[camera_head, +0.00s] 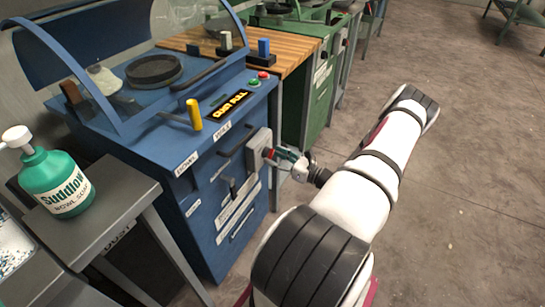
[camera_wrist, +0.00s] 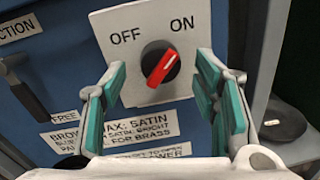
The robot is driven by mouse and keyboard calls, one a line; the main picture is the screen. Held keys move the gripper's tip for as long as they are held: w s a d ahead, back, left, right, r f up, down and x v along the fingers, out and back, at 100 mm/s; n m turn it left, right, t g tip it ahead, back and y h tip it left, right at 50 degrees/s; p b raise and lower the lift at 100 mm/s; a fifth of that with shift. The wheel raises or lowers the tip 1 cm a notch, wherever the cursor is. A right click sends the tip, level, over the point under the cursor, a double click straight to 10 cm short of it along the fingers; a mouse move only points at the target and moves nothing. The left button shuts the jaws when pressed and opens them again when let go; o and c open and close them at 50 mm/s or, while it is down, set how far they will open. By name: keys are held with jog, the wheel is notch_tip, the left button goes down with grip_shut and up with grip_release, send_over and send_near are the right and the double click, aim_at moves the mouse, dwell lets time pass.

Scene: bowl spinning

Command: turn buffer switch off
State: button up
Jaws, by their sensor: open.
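The buffer switch is a black round dial with a red pointer handle (camera_wrist: 161,67) on a grey plate (camera_wrist: 118,58) marked OFF at left and ON at right. The handle slants from lower left to upper right, its upper end towards ON. In the head view the switch plate (camera_head: 258,148) is on the right side of the blue machine's front. My gripper (camera_head: 284,157) is in front of it, with teal-padded fingers. In the wrist view my gripper (camera_wrist: 161,75) is open, a finger on each side of the dial.
The blue machine (camera_head: 215,235) has a lever (camera_head: 233,187) left of the switch and a yellow handle (camera_head: 194,114) on top. A grey bench with a green soap bottle (camera_head: 56,181) stands at left. Open floor (camera_head: 465,190) lies at right.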

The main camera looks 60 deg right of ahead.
jog(key=shift+w, duration=0.8)
jog(key=shift+c, duration=0.6)
jog(key=c, duration=1)
jog(key=shift+c, duration=0.2)
jog(key=shift+n, duration=0.3)
jog(key=shift+d+f+n+t+y+b, duration=0.2)
jog(key=shift+n+b, duration=0.35)
jog(key=shift+n, duration=2.45)
jog(key=shift+a+r+n+t+y+b, duration=0.15)
jog(key=shift+n+y+b, duration=0.3)
jog(key=shift+n, duration=2.55)
jog(key=shift+d+f+n+t+y+b, duration=0.15)
jog(key=shift+n+b, duration=0.45)
jog(key=shift+n, duration=2.4)
jog(key=shift+a, duration=0.1)
